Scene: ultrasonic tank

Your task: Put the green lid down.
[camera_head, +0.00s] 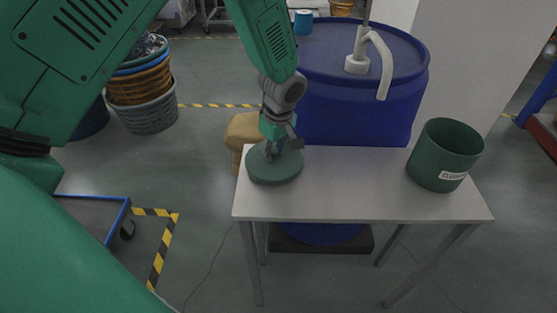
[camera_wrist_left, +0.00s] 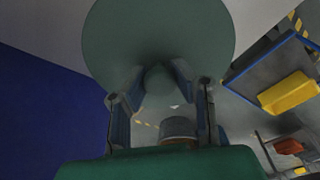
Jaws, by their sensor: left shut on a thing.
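The green lid (camera_head: 274,168) is a round dark green disc at the left end of the grey table (camera_head: 350,180), overlapping its left edge in the head view. My left gripper (camera_head: 277,148) is above the lid and shut on its knob. In the left wrist view the lid (camera_wrist_left: 160,35) fills the top middle, with its knob between the fingers of my left gripper (camera_wrist_left: 160,82). I cannot tell whether the lid touches the tabletop. An open green canister (camera_head: 436,160) with a white label stands on the right end of the table. My right gripper is not in view.
A large blue barrel (camera_head: 355,105) with a white pump (camera_head: 358,62) stands behind the table. A tan stool (camera_head: 240,132) is behind the table's left end. Stacked baskets (camera_head: 145,95) stand at the back left. The middle of the tabletop is clear.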

